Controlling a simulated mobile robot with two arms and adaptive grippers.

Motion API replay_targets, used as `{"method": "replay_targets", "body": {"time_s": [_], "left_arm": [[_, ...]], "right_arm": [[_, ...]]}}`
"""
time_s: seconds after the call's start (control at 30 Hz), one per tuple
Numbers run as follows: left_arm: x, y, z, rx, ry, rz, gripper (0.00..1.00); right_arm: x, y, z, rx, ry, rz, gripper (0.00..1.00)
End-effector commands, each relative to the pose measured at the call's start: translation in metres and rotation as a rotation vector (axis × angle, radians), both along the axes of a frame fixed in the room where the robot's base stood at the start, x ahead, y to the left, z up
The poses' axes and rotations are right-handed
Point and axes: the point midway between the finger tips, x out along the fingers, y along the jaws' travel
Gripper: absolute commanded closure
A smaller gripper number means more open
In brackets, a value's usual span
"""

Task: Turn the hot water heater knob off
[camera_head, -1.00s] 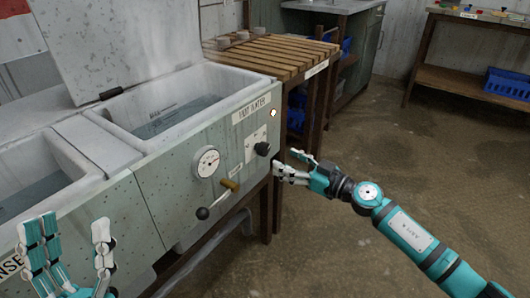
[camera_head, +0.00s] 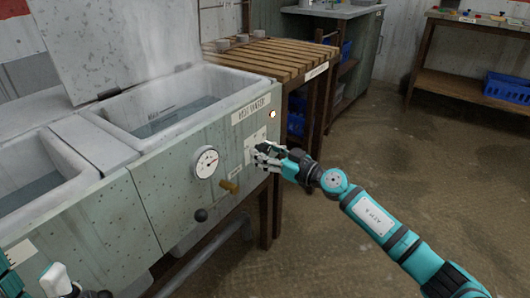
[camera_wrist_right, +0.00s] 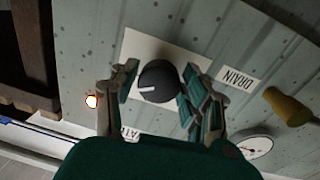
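The hot water heater knob is a round black dial with a white pointer line, on a pale plate. It shows in the right wrist view (camera_wrist_right: 158,82), where its pointer line points left. In the head view my right gripper hides it. My right gripper (camera_head: 263,154) is at the front panel of the hot water tub (camera_head: 200,130). In the right wrist view its open fingers (camera_wrist_right: 160,98) stand on either side of the knob; the right finger is close to it, and contact is unclear. My left gripper (camera_head: 32,284) is open and empty, partly cut off at the lower left.
A small lit lamp (camera_head: 273,114) sits above the knob. A round gauge (camera_head: 206,161), a brass drain handle (camera_head: 229,187) and a black ball (camera_head: 201,215) are left of my right gripper. A slatted wooden table (camera_head: 265,57) stands behind; the floor on the right is clear.

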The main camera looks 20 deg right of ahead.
Motion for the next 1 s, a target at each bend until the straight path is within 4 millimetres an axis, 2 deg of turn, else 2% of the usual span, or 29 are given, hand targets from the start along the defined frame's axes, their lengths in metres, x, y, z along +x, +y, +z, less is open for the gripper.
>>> {"method": "replay_targets", "body": {"time_s": [0.03, 0.2, 0.3, 0.67, 0.83, 1.0], "left_arm": [[0.000, 0.000, 0.000, 0.000, 0.001, 0.000, 0.37], [0.000, 0.000, 0.000, 0.000, 0.001, 0.000, 0.37], [0.000, 0.000, 0.000, 0.000, 0.001, 0.000, 0.37], [0.000, 0.000, 0.006, 0.001, 0.002, 0.000, 0.37], [0.030, -0.006, 0.004, 0.051, 0.158, 0.011, 0.37], [0.060, -0.013, -0.008, 0.106, 0.332, 0.019, 0.37]], "right_arm": [[0.000, 0.000, 0.000, 0.000, 0.000, 0.000, 0.62], [0.000, 0.000, 0.000, 0.000, 0.000, 0.000, 0.84], [0.000, 0.000, 0.000, 0.000, 0.000, 0.000, 0.94], [0.000, 0.000, 0.001, -0.055, -0.043, -0.001, 0.94], [0.000, -0.001, 0.002, -0.143, -0.111, -0.001, 0.94], [0.000, -0.001, 0.001, -0.261, -0.203, -0.002, 0.94]]}}
